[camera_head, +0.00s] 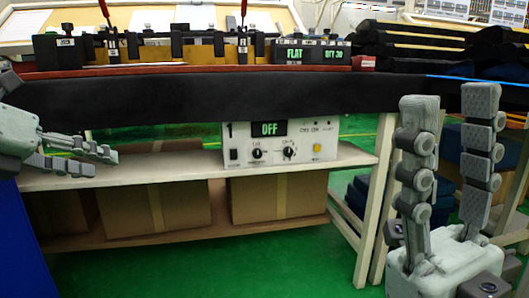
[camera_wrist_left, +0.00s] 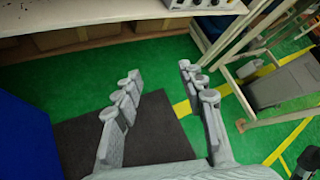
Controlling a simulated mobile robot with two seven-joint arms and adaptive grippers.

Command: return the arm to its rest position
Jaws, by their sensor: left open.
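My left gripper (camera_head: 103,164) is at the left edge of the head view, in front of the bench's lower shelf. In the left wrist view its two fingers (camera_wrist_left: 160,71) stand apart with nothing between them, above the green floor and a dark mat (camera_wrist_left: 120,135). My right gripper (camera_head: 450,101) is at the right of the head view, with its fingers pointing up. Its fingers stand apart and the gap between them is empty.
A white control box (camera_head: 280,145) showing OFF sits on the shelf (camera_head: 130,175). Cardboard boxes (camera_head: 278,196) stand below. A blue panel (camera_head: 25,250) is at lower left.

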